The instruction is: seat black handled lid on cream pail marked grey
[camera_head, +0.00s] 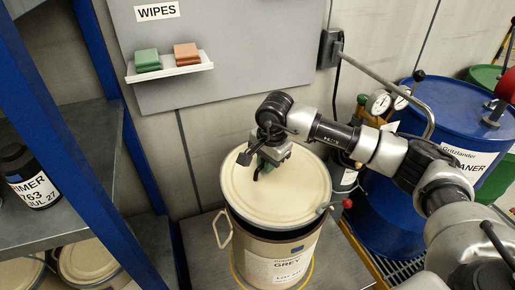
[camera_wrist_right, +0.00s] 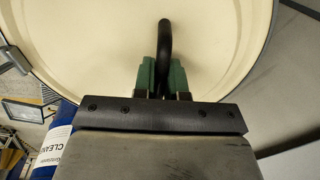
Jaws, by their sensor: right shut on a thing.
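The cream round lid (camera_head: 290,195) lies over the top of the cream pail (camera_head: 298,270) marked GREY. A dark band shows under the lid's near edge; I cannot tell whether the lid is fully down on the rim. My right gripper (camera_head: 262,164) is above the lid, left of its middle in the head view, shut on the lid's black handle (camera_wrist_right: 164,45). The wrist view shows the green fingertips on either side of the handle, with the lid's cream face (camera_wrist_right: 90,45) behind. My left gripper is out of view.
A blue-framed shelf (camera_head: 95,170) with a black jar (camera_head: 30,178) stands left. A wipes board (camera_head: 230,50) hangs behind. My right arm spans the right side.

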